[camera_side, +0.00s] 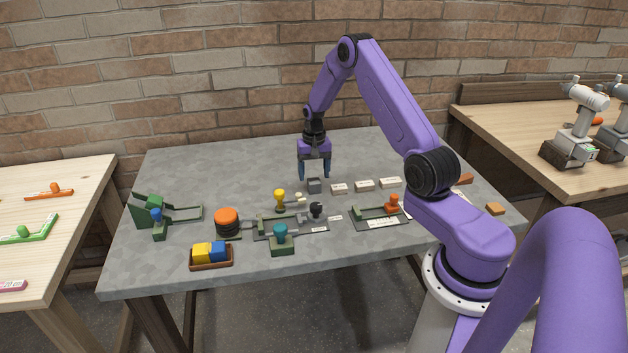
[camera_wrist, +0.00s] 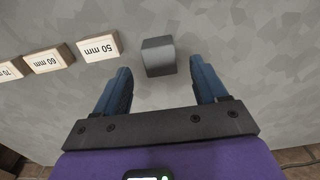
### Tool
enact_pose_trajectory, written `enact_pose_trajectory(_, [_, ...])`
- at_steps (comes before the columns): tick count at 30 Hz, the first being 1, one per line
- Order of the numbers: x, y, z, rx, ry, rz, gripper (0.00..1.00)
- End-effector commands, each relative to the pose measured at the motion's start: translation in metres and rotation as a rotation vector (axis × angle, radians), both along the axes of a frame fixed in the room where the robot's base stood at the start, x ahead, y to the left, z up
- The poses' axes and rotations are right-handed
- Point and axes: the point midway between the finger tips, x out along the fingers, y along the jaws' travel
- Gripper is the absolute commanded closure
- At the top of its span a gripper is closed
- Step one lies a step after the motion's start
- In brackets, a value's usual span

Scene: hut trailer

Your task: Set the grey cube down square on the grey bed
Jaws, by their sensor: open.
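The small grey cube (camera_side: 314,186) stands on the table below my gripper (camera_side: 314,175) in the side view. In the wrist view the cube (camera_wrist: 158,57) lies between the blue fingertips of my gripper (camera_wrist: 160,70), with a gap on each side. My gripper is open and empty, pointing down. A low grey plate (camera_side: 302,227) with fittings on it lies on the table in front of the cube; it may be the grey bed, but I cannot tell for sure. The wrist view does not show that plate.
White labelled blocks (camera_side: 364,185) stand in a row right of the cube; one reads 50 mm (camera_wrist: 98,47). A yellow-topped piece (camera_side: 280,197) and a dark-knobbed piece (camera_side: 317,209) stand near the plate. An orange button (camera_side: 227,220) is farther left. The table's back left is clear.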

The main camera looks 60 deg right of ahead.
Motion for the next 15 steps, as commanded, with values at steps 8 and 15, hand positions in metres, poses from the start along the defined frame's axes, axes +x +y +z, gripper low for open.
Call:
enact_pose_trajectory(8, [0.001, 0.0, 0.056, -0.002, -0.004, 0.001, 0.28])
enact_pose_trajectory(15, [0.001, 0.0, 0.081, -0.001, -0.002, 0.001, 0.28])
